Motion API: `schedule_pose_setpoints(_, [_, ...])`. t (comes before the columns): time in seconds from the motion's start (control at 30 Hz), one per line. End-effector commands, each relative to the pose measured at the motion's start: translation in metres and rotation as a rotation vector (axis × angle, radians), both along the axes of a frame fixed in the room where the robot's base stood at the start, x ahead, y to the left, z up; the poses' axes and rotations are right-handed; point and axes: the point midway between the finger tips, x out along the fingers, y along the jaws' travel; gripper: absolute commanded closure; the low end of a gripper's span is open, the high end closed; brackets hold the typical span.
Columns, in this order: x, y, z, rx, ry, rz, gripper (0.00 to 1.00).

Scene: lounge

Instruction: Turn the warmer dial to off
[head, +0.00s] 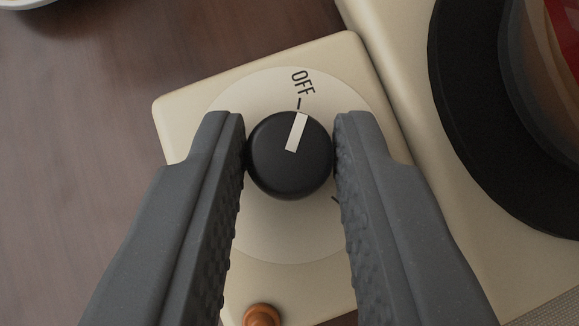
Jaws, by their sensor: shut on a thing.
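The warmer dial (272,158) is a round black knob with a white pointer line. It sits on a pale round plate (260,90) on a cream panel. Another short tick mark shows at the lower right of the plate, partly hidden by the right finger.
The cream warmer body (400,120) with a black round plate (470,140) stands close on the right, with a glass vessel (560,70) holding something red on it. An orange-brown knob (262,315) is at the bottom. Bare brown wood (80,130) lies to the left.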

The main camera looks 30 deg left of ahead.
Motion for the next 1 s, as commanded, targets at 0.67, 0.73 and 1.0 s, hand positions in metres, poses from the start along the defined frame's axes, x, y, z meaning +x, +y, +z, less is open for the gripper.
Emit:
schedule_pose_setpoints(0.67, [0.0014, 0.0001, 0.0001, 0.002, 0.000, 0.174, 0.99])
schedule_pose_setpoints(0.73, [0.0013, 0.0002, 0.0004, 0.002, 0.000, 0.177, 0.99])
schedule_pose_setpoints(1.0, [0.0011, 0.0005, 0.0006, 0.003, 0.001, 0.178, 0.99])
